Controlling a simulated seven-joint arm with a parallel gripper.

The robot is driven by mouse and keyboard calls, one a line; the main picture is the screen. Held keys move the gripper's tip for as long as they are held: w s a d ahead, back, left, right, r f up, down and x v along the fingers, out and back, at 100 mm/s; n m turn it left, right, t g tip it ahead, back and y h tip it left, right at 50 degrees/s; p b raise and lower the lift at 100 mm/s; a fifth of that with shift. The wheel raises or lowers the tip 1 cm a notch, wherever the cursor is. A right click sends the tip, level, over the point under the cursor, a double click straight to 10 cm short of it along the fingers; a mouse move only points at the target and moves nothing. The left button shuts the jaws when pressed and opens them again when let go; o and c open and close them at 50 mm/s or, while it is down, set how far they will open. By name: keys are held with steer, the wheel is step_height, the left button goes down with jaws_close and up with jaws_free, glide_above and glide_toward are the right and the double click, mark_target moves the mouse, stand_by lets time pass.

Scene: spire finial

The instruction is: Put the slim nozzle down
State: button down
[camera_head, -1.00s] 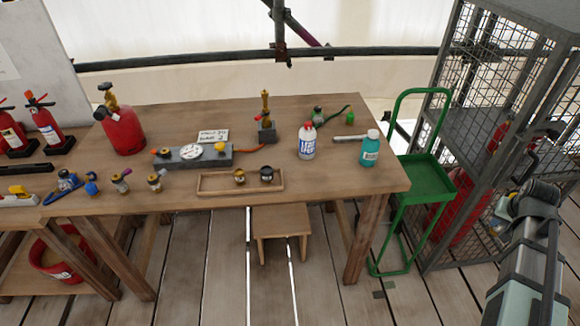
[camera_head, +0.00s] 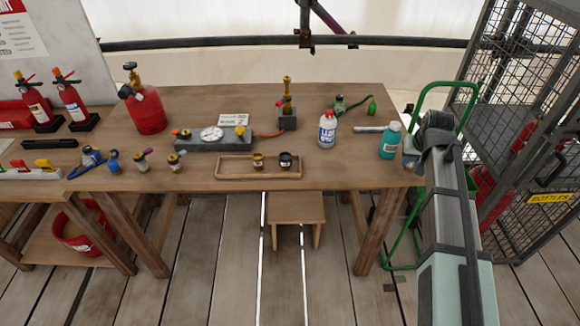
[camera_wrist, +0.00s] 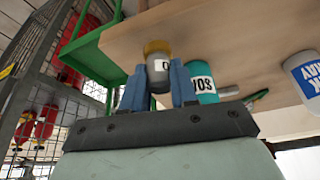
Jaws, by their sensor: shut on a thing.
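My gripper (camera_wrist: 158,85) is shut on a small cylinder, which I take to be the slim nozzle (camera_wrist: 158,65). It has a brass-coloured end and a pale, partly readable label, and sits between the blue fingers. In the head view my arm reaches over the right end of the workbench (camera_head: 200,105); the fingers and the nozzle are hidden or too small to make out there. A shallow wooden tray (camera_head: 225,174) lies at the bench's front edge. It holds a brass-topped piece (camera_head: 258,162) and a dark-topped piece (camera_head: 286,161).
A teal bottle (camera_head: 390,141) stands close to my gripper, with a white bottle (camera_head: 327,129) left of it. A grey gauge block (camera_head: 205,138) lies behind the tray. A green trolley (camera_head: 433,93) and a mesh cage (camera_head: 515,70) stand at right. Bench between tray and bottles looks clear.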

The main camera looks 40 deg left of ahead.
steer(key=s+a+n, duration=0.1)
steer(key=s+a, duration=0.1)
steer(key=a, duration=0.3)
steer(key=s+a+r, duration=0.1)
steer(key=s+a, duration=0.1)
steer(key=a, duration=0.3)
steer(key=s+a+r+n, duration=0.1)
steer(key=s+a, duration=0.2)
steer(key=a, duration=0.2)
steer(key=shift+n+g+y, duration=0.3)
steer(key=shift+y, duration=0.1)
steer(key=s+a+r+n+g+y, duration=0.1)
steer(key=s+a+r+n, duration=0.15)
steer(key=s+a, duration=1.2)
steer(key=s+a+r+n+g, duration=0.15)
steer(key=s+a+n, duration=0.25)
steer(key=s+a, duration=1)
steer(key=shift+t, duration=0.25)
steer(key=shift+s+d+f, duration=0.1)
steer(key=shift+d+f, duration=0.1)
steer(key=shift+f, duration=1.2)
steer(key=shift+s+d+f, duration=0.1)
steer(key=shift+d+f, duration=0.15)
steer(key=shift+f, duration=1.2)
steer(key=shift+d+f, duration=0.2)
steer(key=shift+f, duration=1.2)
steer(key=shift+f, duration=0.1)
steer(key=c, duration=0.9)
jaws_free()
